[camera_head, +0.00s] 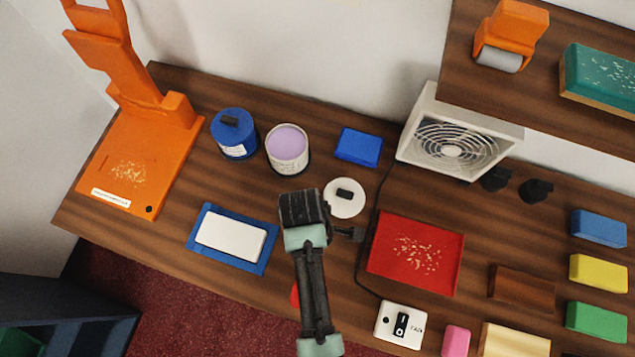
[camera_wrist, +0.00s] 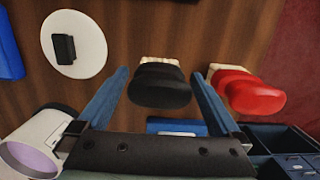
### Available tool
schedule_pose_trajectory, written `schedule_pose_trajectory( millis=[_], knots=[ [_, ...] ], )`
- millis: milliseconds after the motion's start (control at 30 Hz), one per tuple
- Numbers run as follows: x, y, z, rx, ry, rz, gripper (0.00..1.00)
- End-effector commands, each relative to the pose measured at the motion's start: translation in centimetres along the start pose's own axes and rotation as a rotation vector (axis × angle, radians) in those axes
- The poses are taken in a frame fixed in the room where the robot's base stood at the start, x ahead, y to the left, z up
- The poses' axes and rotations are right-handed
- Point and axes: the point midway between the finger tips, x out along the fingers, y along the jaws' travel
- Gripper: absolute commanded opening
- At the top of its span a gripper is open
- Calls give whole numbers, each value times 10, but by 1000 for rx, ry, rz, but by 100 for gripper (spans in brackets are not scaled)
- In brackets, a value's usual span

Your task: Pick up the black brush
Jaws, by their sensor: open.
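The black brush (camera_wrist: 160,86) shows in the wrist view with its dark handle toward me and a strip of pale bristles at its far side. In the picture it sits between the two blue fingers of my gripper (camera_wrist: 158,75), which is open and empty. Gaps show on both sides of the brush; I cannot tell how far the fingertips are from it in depth.
A red brush (camera_wrist: 252,94) lies just right of the right finger. A white round lid (camera_wrist: 92,30) lies left; it also shows in the head view (camera_head: 334,204). The purple paint can (camera_head: 288,155), blue tray (camera_head: 196,238) and red tray (camera_head: 412,284) stand around my arm.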

Motion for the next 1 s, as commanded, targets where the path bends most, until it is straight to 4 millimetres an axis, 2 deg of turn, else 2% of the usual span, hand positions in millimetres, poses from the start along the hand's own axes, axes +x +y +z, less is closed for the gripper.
schedule_pose_trajectory(
  millis=[100,333,367,733,1000],
  knots=[
    [8,0,0,0,0,0,100],
    [10,0,0,0,1,1,100],
    [10,0,0,0,1,1,96],
    [10,0,0,0,1,1,30],
    [8,0,0,0,1,2,27]
  ],
)
